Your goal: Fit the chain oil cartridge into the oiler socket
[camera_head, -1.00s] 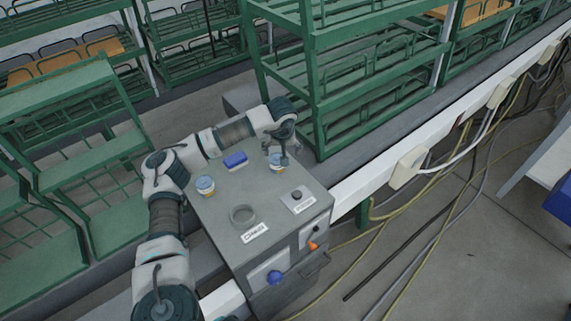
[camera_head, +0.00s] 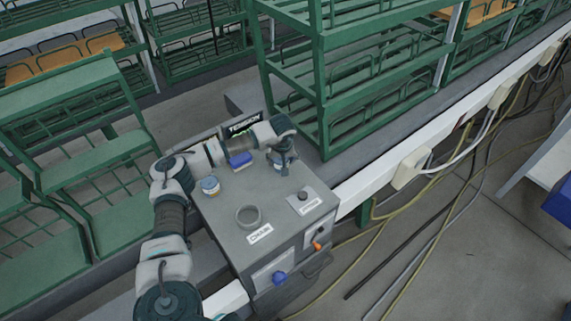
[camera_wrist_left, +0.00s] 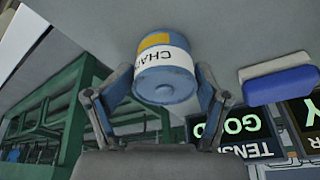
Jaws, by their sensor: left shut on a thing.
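The chain oil cartridge is a blue cylinder with a white and yellow label reading "CHAI…". It shows clearly in the left wrist view (camera_wrist_left: 167,70), between the fingers of my left gripper (camera_wrist_left: 158,98). In the head view my left gripper (camera_head: 281,165) points down at the far right of the grey box top and is shut on this cartridge, mostly hiding it. I cannot tell whether the cartridge touches the box top. The oiler socket (camera_head: 248,216) is an empty round ring near the front, behind a "CHAIN" label. My right gripper is not in view.
A second blue-and-white canister (camera_head: 210,186) stands at the left of the grey box (camera_head: 222,222). A blue block (camera_head: 240,160) lies near its back edge. A black knob (camera_head: 303,195) sits at the right. A lit "TENSION" display (camera_head: 243,124) is behind my arm.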

